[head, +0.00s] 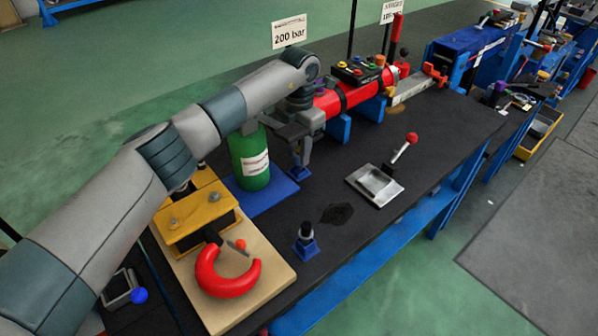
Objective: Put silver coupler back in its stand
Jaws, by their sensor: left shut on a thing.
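My left gripper (297,138) is in the middle of the head view, pointing down, beside the green cylinder. It is shut on the silver coupler (301,156), a small grey piece mostly hidden by the fingers. A small blue stand (299,173) is directly below the coupler on the black bench top. I cannot tell whether the coupler touches this stand. A second blue stand (306,252) nearer the front holds a dark fitting (305,232) upright. My right gripper is not in view.
The green cylinder (248,168) on a blue plate is close left of the gripper. A red cylinder (343,96) lies behind. A grey metal tray (375,184) is at right. A wooden board (265,288) bears a red hook (228,285). Bare bench top (440,135) lies right.

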